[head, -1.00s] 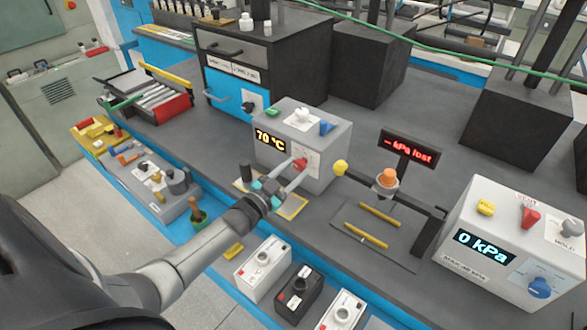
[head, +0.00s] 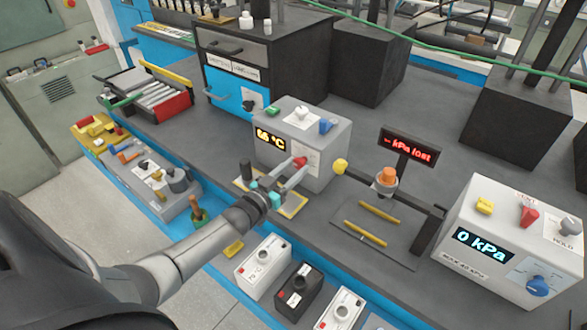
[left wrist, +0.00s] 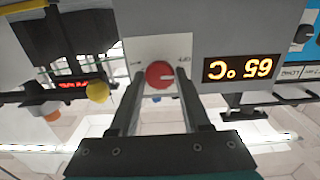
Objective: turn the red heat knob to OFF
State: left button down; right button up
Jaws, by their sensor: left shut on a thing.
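The red heat knob (head: 300,162) is on the front of a light grey heater box (head: 330,150). It also shows in the left wrist view (left wrist: 159,75), face on between the two fingers. There its pale mark points right, and a small OFF label (left wrist: 184,59), upside down, is up and right of the knob. My left gripper (head: 293,170) is shut on the knob, one finger at each side. The orange display (left wrist: 238,68) reads 65 °C in the wrist view, upside down. My right gripper is not in view.
A yellow ball-shaped knob (head: 340,166) is close to the right of the heater box. A stand with a red display (head: 407,148) and a white box reading 0 kPa (head: 484,249) are further right. Battery-like boxes (head: 297,292) line the front.

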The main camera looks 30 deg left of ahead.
pick_arm(q)
jog(key=shift+c, duration=1.9)
grip_release()
jog(key=s+a+p, duration=0.1)
jog(key=s, duration=1.4)
jog(key=shift+s+p, duration=0.15)
jog(key=shift+p, duration=0.25)
jog(key=shift+a, duration=0.1)
